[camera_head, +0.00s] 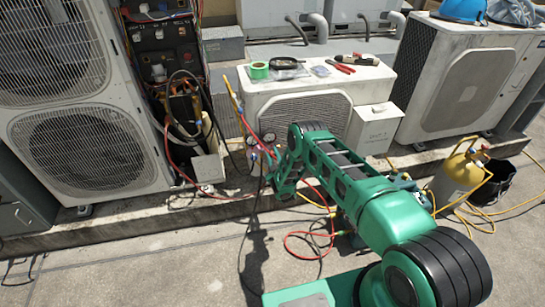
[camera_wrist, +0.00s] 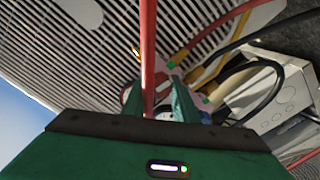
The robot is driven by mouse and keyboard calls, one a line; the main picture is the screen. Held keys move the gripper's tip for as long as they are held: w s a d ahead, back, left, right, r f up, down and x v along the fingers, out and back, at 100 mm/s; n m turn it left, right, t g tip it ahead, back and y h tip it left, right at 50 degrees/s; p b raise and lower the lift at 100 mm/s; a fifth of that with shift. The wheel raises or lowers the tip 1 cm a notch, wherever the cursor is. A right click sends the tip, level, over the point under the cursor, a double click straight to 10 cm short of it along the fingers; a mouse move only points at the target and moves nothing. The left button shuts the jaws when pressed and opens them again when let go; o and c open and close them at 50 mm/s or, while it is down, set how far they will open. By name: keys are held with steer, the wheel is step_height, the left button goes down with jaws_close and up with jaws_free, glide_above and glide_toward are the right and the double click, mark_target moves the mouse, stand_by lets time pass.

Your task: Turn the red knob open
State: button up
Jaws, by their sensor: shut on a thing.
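The gauge set (camera_head: 252,153) with its small dials hangs at the left front corner of the small condenser in the head view. My green gripper (camera_head: 272,168) reaches it from the right. In the wrist view, the fingers of my gripper (camera_wrist: 168,100) are at the gauge set, with a red hose (camera_wrist: 148,45) crossing in front of them. The gripper is shut on what appears to be the red knob. The knob itself is mostly hidden by the fingers and the hose, so its turn angle cannot be told.
Red, yellow and black hoses run around the gauge set. The small condenser (camera_head: 300,112) carries tape and tools on top. An open electrical cabinet (camera_head: 160,50) stands left. A yellow cylinder (camera_head: 458,178) stands right. A grey box (camera_wrist: 275,90) is right in the wrist view.

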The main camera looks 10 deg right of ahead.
steer(key=shift+s+a+f, duration=0.15)
steer(key=shift+s+f, duration=0.15)
steer(key=shift+f, duration=0.15)
steer(key=o, duration=1)
steer(key=shift+o, duration=0.2)
steer(key=shift+w+r, duration=0.2)
steer(key=shift+s, duration=0.1)
steer(key=s, duration=1)
steer(key=shift+s, duration=0.3)
